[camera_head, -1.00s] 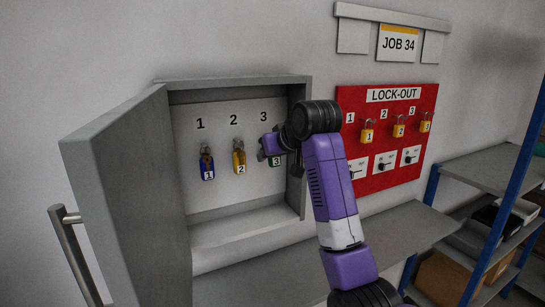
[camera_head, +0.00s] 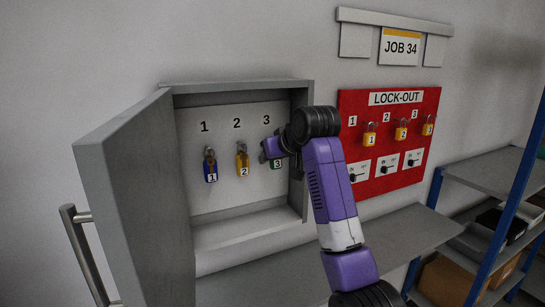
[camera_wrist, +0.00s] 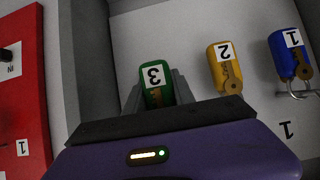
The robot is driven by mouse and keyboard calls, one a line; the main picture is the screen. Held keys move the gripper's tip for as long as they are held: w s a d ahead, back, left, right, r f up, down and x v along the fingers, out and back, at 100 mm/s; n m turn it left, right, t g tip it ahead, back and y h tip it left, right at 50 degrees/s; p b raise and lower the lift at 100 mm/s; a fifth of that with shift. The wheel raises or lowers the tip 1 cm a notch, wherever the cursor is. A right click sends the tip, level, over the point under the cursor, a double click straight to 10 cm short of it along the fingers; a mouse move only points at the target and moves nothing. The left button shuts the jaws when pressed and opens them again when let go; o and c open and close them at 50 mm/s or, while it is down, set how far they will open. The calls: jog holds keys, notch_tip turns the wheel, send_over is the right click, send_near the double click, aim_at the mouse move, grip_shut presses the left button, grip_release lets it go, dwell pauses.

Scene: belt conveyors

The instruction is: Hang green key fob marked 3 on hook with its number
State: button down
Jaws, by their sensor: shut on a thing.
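The green key fob marked 3 (camera_wrist: 154,81) is between the two fingers of my gripper (camera_wrist: 158,98) in the wrist view. In the head view the green fob (camera_head: 277,164) shows just below my gripper (camera_head: 270,151), under the printed number 3 (camera_head: 266,120) inside the open cabinet (camera_head: 240,87). My gripper is shut on the fob. Hook 3 is hidden behind my gripper, so I cannot tell whether the fob touches it. The blue fob 1 (camera_head: 210,165) and the yellow fob 2 (camera_head: 242,160) hang under their numbers to the left.
The cabinet door (camera_head: 140,200) stands open at the left. The cabinet's right wall (camera_head: 299,180) is close beside my wrist. A red lock-out board (camera_head: 390,140) with yellow padlocks is to the right. A grey shelf (camera_head: 400,235) runs below.

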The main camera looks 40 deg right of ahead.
jog(key=shift+w+a+f, duration=0.1)
jog(key=shift+w+f, duration=0.15)
jog(key=shift+f, duration=0.35)
jog(key=c, duration=1)
grip_release()
jog(key=shift+o, duration=0.2)
jog(key=b+v, duration=0.3)
jog(key=v, duration=0.5)
jog(key=shift+s+r, duration=0.15)
jog(key=shift+r, duration=0.35)
jog(key=shift+s, duration=0.1)
